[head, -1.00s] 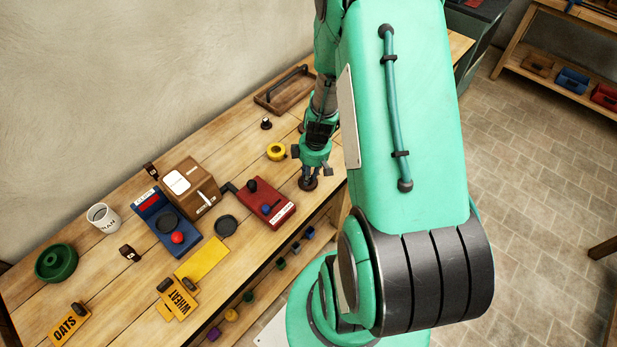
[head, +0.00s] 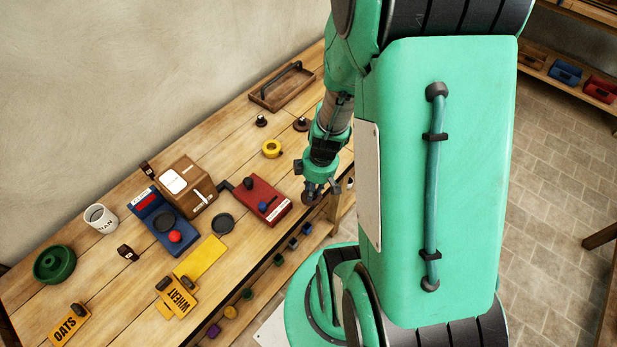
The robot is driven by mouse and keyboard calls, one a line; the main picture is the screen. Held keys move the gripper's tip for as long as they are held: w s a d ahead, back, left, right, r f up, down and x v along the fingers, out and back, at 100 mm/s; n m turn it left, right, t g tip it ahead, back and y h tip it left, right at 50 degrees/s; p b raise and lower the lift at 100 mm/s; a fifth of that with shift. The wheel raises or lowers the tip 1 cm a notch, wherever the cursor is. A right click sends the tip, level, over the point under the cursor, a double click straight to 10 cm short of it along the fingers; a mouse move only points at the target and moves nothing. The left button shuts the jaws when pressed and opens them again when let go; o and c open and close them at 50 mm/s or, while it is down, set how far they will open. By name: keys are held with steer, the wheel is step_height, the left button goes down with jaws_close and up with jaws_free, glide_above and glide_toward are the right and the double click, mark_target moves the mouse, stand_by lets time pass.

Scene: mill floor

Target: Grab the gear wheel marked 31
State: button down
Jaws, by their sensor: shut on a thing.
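My gripper (head: 314,189) points down near the front edge of the bench, right of the red box. It is shut on a small dark brown wheel (head: 311,199), partly hidden by the fingers. No number can be read on this wheel, so I cannot tell whether it is the one marked 31. Another dark brown wheel with a knob (head: 301,124) lies on the bench further back, beside my arm. Its marking is also too small to read.
The red box (head: 271,210) stands just left of my gripper. A yellow ring (head: 271,148), a small dark knobbed piece (head: 261,121) and a wooden tray (head: 282,92) lie further back. A brown box (head: 187,183), blue scale (head: 160,232) and mug (head: 101,218) stand left.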

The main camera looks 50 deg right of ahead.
mark_target(317, 204)
steer(key=shift+s+a+r, duration=0.15)
steer(key=shift+s+a, duration=0.65)
steer(key=shift+s, duration=0.35)
steer(key=shift+s+a+r, duration=0.1)
steer(key=shift+s+a, duration=0.7)
steer(key=shift+s, duration=0.3)
